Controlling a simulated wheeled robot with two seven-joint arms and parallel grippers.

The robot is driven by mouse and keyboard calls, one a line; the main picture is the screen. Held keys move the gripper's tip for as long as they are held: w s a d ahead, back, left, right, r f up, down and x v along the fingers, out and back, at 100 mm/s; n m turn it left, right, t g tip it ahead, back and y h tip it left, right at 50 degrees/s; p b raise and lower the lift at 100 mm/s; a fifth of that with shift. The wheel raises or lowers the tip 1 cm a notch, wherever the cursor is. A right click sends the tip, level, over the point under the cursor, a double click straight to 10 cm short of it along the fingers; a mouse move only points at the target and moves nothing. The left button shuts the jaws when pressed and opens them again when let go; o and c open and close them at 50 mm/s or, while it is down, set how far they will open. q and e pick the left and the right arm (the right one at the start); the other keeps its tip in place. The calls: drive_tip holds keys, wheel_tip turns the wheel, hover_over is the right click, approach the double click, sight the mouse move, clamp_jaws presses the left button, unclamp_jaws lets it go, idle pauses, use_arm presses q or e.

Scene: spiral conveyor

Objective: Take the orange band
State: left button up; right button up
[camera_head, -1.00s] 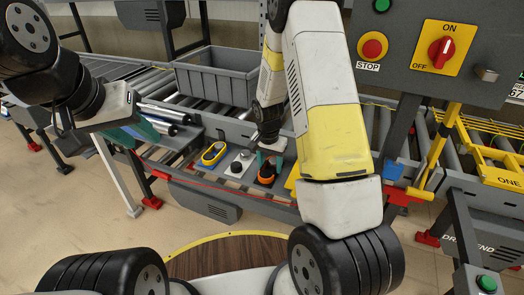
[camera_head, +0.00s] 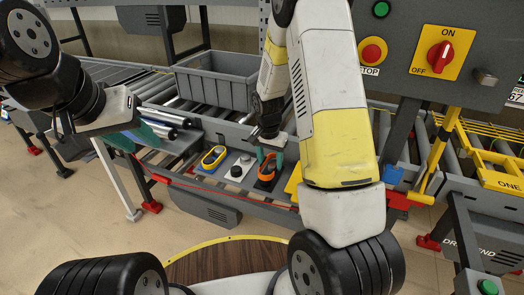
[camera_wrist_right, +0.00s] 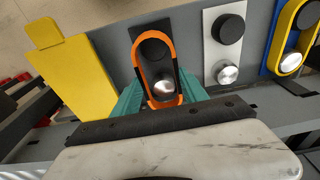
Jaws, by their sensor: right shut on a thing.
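The orange band (camera_wrist_right: 143,73) is a long loop. In the right wrist view it surrounds a black knob (camera_wrist_right: 152,48) and a silver knob (camera_wrist_right: 165,85) on a dark plate; I cannot tell whether it is raised off them. In the head view the band (camera_head: 265,173) shows under my right gripper (camera_head: 270,156). The teal fingers of my right gripper (camera_wrist_right: 163,98) stand on both sides of the band's near end and are shut on it. My left gripper (camera_head: 143,131) hangs at the left, away from the band; its finger gap is not clear.
Beside the band are a bare light plate with two knobs (camera_wrist_right: 213,45) and a blue plate with a yellow band (camera_head: 213,156). A yellow block (camera_wrist_right: 65,75) stands on the band's other side. A grey crate (camera_head: 215,80) sits behind on rollers.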

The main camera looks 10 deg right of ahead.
drive_tip(key=shift+r, duration=0.15)
wheel_tip(320, 180, up, 4)
drive_tip(key=shift+f, duration=0.1)
idle(0.7)
